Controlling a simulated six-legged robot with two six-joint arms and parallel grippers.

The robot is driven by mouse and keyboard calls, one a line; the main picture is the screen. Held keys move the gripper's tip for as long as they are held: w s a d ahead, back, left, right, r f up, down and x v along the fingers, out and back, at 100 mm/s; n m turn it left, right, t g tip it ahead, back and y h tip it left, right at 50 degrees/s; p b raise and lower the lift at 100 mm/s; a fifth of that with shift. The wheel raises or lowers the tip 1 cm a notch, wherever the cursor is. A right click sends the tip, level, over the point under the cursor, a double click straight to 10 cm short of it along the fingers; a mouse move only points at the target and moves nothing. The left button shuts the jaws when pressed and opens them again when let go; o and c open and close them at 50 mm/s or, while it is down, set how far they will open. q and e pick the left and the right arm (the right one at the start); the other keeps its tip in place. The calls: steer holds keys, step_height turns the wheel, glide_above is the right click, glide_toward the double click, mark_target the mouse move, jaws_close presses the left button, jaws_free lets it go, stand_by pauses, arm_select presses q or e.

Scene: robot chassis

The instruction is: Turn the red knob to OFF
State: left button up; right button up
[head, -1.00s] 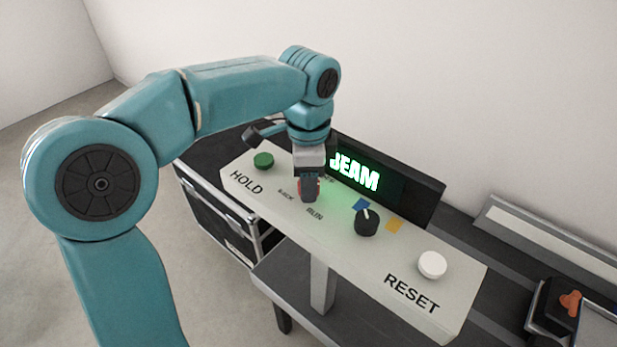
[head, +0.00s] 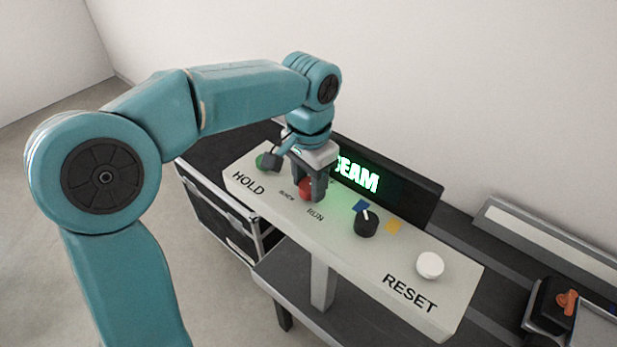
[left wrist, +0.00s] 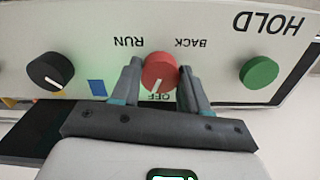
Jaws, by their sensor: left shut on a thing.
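The red knob (head: 306,189) sits on the pale control panel (head: 340,238), between the HOLD end and the black knob. My left gripper (head: 308,186) reaches down from above and is shut on the red knob, one finger on each side. In the left wrist view the red knob (left wrist: 160,69) shows between the fingers, with RUN printed to its left, BACK to its right and OFF below. Its white mark points down and slightly left, close to the OFF label, which is partly hidden by the gripper. My right gripper is not in view.
A green button (left wrist: 259,72) is near HOLD, and a black knob (head: 366,223) with blue and yellow patches is right of the red knob. A white button (head: 430,265) is by RESET. A dark display (head: 412,195) with green letters, partly hidden, stands behind.

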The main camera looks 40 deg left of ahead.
arm_select(q)
steer(key=shift+w+r+n, duration=0.15)
steer(key=shift+n, duration=1.75)
steer(key=o, duration=1)
steer(key=shift+o, duration=0.2)
